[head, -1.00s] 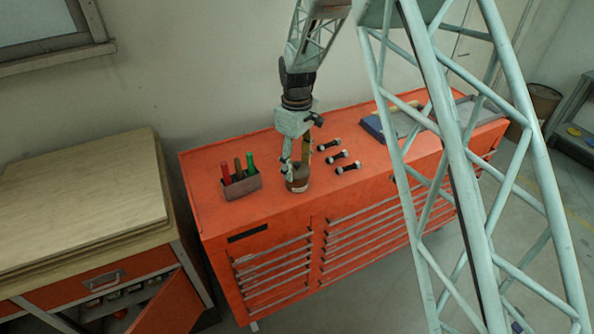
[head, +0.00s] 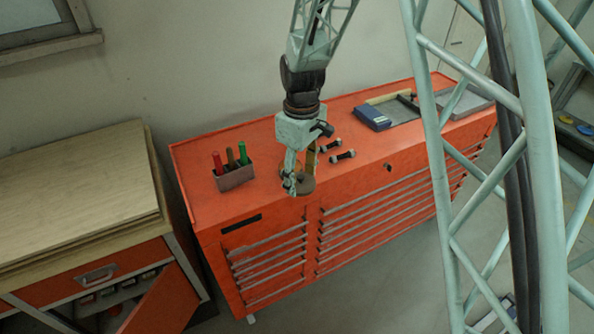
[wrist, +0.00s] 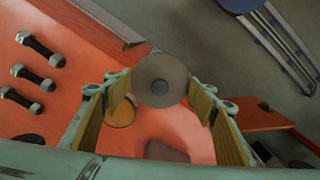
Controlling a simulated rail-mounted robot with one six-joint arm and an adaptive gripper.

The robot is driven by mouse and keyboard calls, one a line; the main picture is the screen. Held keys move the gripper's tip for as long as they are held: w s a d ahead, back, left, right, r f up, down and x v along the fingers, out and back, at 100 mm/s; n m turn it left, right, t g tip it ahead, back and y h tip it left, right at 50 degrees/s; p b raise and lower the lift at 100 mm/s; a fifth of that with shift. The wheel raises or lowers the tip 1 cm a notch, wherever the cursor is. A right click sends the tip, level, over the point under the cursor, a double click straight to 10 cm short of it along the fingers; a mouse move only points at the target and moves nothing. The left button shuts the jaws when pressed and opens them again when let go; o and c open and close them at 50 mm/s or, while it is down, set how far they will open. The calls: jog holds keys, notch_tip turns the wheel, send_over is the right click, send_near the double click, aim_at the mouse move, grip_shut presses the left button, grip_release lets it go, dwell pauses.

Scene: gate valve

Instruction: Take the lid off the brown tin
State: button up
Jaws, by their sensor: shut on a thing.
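My gripper (head: 301,178) is shut on the round grey-brown lid (wrist: 162,80) in the wrist view, which sits between the two yellow-padded fingertips. In the head view the lid (head: 307,186) shows at the fingertips, above the front part of the red cabinet. The brown tin (wrist: 121,113) shows in the wrist view as a round shape on the cabinet top, beyond and apart from the lid and partly covered by the left finger. In the head view the tin is mostly hidden behind my gripper.
The red cabinet top (head: 215,200) holds a grey caddy (head: 235,178) with coloured handles on the left, several dark dumbbell-shaped pieces (head: 343,156) on the right and a blue box (head: 372,118) farther right. A wooden-topped bench (head: 75,195) stands left.

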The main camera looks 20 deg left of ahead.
aim_at(304, 190)
jog(key=shift+s+d+r, duration=0.1)
jog(key=shift+s+d, duration=0.3)
jog(key=shift+s, duration=0.3)
jog(key=shift+s+d+r, duration=0.1)
jog(key=shift+s+d, duration=0.3)
jog(key=shift+s, duration=0.25)
